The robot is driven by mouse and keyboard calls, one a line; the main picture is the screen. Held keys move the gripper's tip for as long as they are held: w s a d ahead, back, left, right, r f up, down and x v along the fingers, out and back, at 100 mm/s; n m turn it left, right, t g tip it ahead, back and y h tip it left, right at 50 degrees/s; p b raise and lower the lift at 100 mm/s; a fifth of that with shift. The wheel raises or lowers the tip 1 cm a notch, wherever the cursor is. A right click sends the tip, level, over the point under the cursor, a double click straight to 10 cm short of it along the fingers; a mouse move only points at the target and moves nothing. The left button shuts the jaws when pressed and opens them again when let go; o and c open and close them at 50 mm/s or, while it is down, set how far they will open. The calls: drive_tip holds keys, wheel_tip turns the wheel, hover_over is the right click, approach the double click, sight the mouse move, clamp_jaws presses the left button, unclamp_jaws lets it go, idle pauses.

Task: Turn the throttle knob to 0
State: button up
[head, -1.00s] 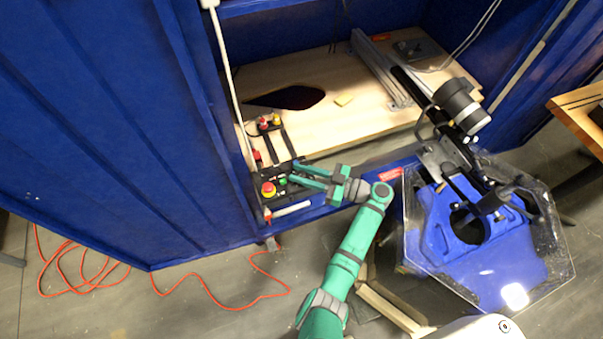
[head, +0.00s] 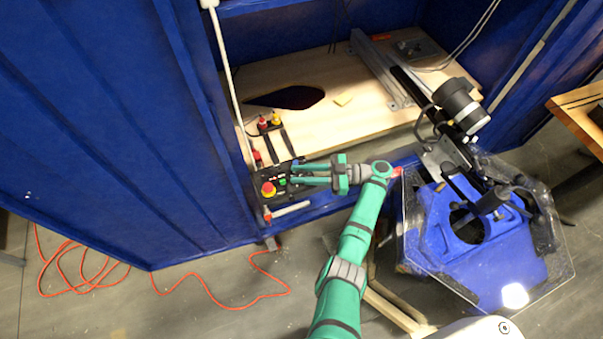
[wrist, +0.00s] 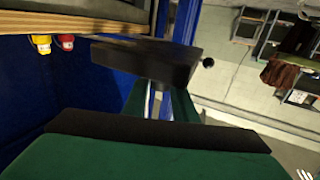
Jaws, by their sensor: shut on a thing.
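The black control box (head: 283,194) is fixed at the front left of the cabinet opening, with a red stop button (head: 268,188) on a yellow base and a green button. My green gripper (head: 297,174) reaches it from the right, with its fingertips at the box's right part. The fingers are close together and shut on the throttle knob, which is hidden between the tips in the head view. In the wrist view the dark-padded fingers (wrist: 155,95) fill much of the picture. The knob's pointer and scale cannot be read.
Red and yellow lamps (head: 270,121) stand on a bracket behind the box. A wooden shelf (head: 370,125) fills the cabinet. A blue thruster rig (head: 470,265) with a clear plate stands to the right. An orange cable (head: 200,301) lies on the floor.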

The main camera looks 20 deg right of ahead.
drive_tip(key=shift+a+f, duration=0.15)
drive_tip(key=o, duration=1)
drive_tip(key=shift+o, duration=0.2)
drive_tip(key=shift+w, duration=0.1)
